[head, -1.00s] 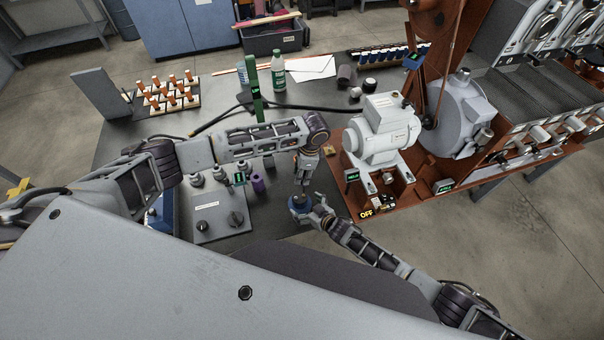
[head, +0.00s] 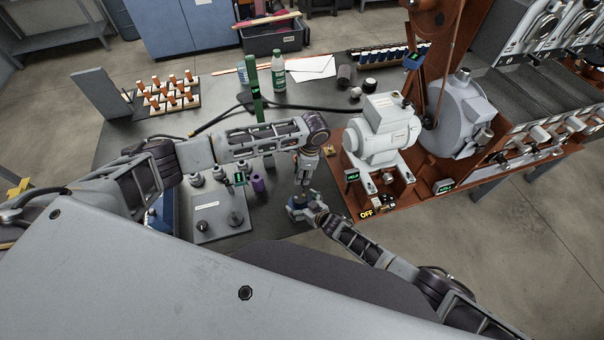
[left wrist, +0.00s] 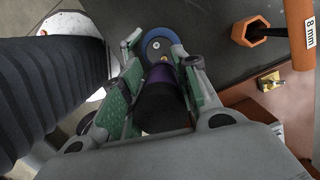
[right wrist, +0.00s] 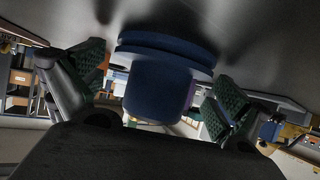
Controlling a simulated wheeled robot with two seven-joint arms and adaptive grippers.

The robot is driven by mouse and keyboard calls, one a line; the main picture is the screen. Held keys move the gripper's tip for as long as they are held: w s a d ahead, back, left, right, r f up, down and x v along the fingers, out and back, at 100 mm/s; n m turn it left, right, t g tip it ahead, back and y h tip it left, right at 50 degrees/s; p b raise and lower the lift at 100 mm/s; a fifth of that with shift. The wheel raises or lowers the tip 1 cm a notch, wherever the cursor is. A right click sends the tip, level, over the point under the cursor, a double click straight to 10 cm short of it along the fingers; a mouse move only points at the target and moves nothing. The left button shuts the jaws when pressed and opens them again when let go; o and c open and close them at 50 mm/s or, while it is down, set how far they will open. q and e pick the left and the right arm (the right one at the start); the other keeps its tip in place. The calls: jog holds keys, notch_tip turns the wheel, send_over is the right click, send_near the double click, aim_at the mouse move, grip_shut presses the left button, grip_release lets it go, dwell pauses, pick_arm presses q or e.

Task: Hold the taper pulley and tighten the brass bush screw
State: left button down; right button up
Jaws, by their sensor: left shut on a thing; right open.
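The blue taper pulley (head: 296,211) is at the front edge of the bench, partly hidden by my grippers. My right gripper (head: 308,211) is open. In the right wrist view the stepped blue pulley (right wrist: 158,88) lies between its spread fingers (right wrist: 155,92).
A grey panel with knobs (head: 216,218) and a purple cylinder (head: 257,184) are left of the grippers. A grey motor (head: 382,135) on a red-brown base stands to the right.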

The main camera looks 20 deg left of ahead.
jog(key=c, duration=0.7)
jog(key=o, duration=0.7)
jog(key=shift+r, duration=0.25)
jog(key=c, duration=1)
jog(key=shift+c, duration=0.2)
